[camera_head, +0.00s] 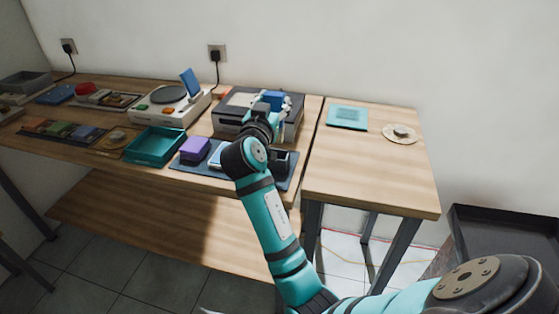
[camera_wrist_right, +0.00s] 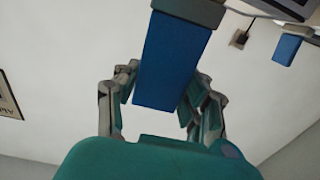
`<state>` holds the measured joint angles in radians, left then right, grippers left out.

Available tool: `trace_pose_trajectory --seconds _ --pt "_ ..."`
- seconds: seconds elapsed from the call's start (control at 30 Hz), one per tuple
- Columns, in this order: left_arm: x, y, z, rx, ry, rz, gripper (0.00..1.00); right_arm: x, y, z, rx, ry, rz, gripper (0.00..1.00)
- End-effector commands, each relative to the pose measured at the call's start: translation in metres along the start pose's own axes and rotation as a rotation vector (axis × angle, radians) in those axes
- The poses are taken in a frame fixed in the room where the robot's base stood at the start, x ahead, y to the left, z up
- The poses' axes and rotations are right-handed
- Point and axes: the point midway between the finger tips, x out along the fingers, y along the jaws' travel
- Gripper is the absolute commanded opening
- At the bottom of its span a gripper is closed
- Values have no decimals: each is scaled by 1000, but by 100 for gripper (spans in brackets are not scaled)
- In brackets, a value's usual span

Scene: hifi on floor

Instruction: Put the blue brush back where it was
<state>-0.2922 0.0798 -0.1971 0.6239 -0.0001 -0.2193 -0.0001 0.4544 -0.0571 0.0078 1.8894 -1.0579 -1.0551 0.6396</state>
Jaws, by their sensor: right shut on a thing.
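The blue brush (camera_wrist_right: 170,62) is between the fingers of my right gripper (camera_wrist_right: 165,100), which is shut on it in the right wrist view. A grey-blue part shows at its far end. In the head view, my right gripper (camera_head: 265,112) is over the front of the dark hifi unit (camera_head: 232,113), with the blue brush (camera_head: 272,97) just beyond it. My arm hides part of the unit and the mat. I cannot tell whether the brush touches the unit. My left gripper is not in view.
A white turntable (camera_head: 172,113) with an upright blue piece (camera_head: 190,82) stands to the left. A teal tray (camera_head: 155,146), purple block (camera_head: 194,148) and dark mat (camera_head: 183,167) lie in front. The right table (camera_head: 365,180) is mostly clear, with a teal square (camera_head: 347,117) and a round disc (camera_head: 400,134).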

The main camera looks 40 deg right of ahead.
Motion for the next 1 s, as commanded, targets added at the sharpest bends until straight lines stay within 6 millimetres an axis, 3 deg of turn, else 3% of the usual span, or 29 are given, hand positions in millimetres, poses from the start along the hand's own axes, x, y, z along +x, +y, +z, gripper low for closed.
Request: trace_pose_trajectory --seconds 0.13,0.3,0.73,1.0 --pt "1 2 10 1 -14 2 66 6 0 1 -5 -2 26 5" --pt "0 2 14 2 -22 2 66 6 0 32 -8 -2 27 5" --pt "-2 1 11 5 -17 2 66 6 0 85 -4 0 25 5" --pt "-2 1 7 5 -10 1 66 6 0 90 0 2 25 5"
